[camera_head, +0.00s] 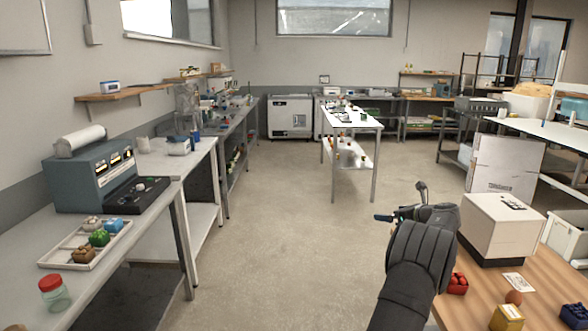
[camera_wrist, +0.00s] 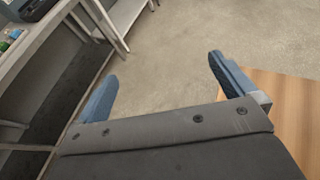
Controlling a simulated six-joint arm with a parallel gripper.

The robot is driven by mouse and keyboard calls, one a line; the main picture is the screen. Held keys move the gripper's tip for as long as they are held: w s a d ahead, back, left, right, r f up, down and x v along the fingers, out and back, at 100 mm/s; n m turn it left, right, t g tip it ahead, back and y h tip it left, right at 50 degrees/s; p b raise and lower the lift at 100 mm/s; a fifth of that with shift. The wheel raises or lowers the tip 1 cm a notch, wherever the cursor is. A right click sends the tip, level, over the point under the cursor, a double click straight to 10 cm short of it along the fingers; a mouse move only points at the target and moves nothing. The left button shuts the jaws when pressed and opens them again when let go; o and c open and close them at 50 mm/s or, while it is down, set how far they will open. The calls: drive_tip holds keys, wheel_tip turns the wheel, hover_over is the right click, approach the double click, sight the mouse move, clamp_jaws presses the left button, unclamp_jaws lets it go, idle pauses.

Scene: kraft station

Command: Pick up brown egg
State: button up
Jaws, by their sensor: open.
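The brown egg (camera_head: 514,297) appears as a small reddish-brown rounded thing on the wooden table (camera_head: 552,268) at the lower right of the head view. It stands between a white card and a yellow box. My gripper (camera_head: 403,204) is raised to the left of the table, apart from the egg. In the wrist view my gripper (camera_wrist: 163,85) has its two blue fingers spread wide with nothing between them. The egg does not show in the wrist view.
A white box (camera_head: 500,229), a red container (camera_head: 457,284), a yellow box (camera_head: 507,317) and a dark blue container (camera_head: 574,317) stand around the egg. A long grey bench (camera_head: 120,240) with a tray (camera_head: 60,247) is at left. The floor between is clear.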

drive_tip(key=c, duration=0.7)
